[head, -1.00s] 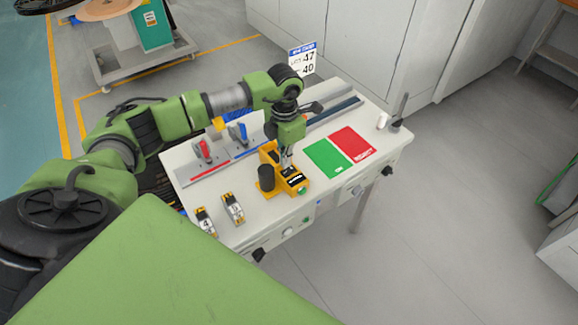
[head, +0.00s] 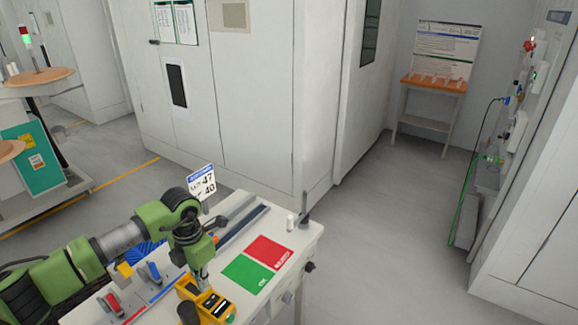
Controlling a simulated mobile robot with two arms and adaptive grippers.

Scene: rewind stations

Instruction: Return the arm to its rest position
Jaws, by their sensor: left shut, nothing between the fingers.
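My left arm comes in from the lower left and reaches over the white workbench (head: 228,299). My left gripper (head: 203,279) points down just above the yellow device (head: 214,305) with a black cylinder (head: 188,313) on it. The gripper is shut and I see nothing held in it. Whether its tips touch the device I cannot tell. My right gripper does not show.
A green pad (head: 247,274) and a red pad (head: 270,252) lie right of the device. Red and blue clamps (head: 154,272) stand at left. A sign (head: 202,183) rises behind. White cabinets (head: 245,110) stand beyond; grey floor (head: 390,230) at right is clear.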

